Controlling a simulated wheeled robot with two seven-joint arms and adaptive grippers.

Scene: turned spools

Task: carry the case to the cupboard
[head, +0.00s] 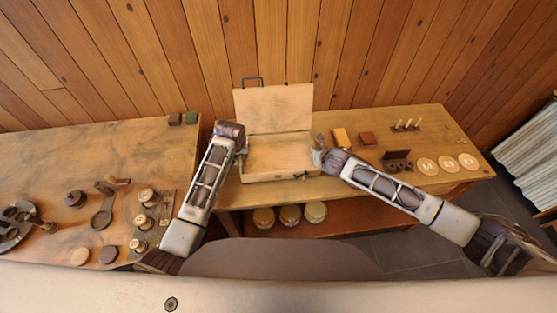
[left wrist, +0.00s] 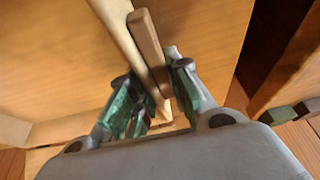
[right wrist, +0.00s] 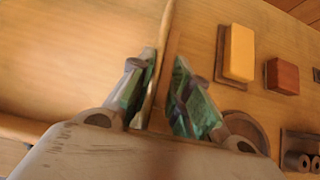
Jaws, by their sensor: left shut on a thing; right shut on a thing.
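The case (head: 280,150) is a pale wooden box with its lid (head: 273,108) raised at the back and a dark handle (head: 252,81) behind the lid. Its visible inside looks empty. My left gripper (head: 242,148) is shut on its left wall, which also shows between the fingers in the left wrist view (left wrist: 130,45). My right gripper (head: 315,152) is shut on the right wall, seen edge-on in the right wrist view (right wrist: 163,55). The case is level, at the left end of the right table; I cannot tell whether it touches the top. I cannot make out a cupboard.
The right table (head: 440,120) holds a yellow block (head: 340,137), a red-brown block (head: 368,138), pegs (head: 407,125) and pale discs (head: 428,166). Jars (head: 290,215) stand on its lower shelf. The left table (head: 60,160) carries several spools and dark discs. A plank wall closes the back.

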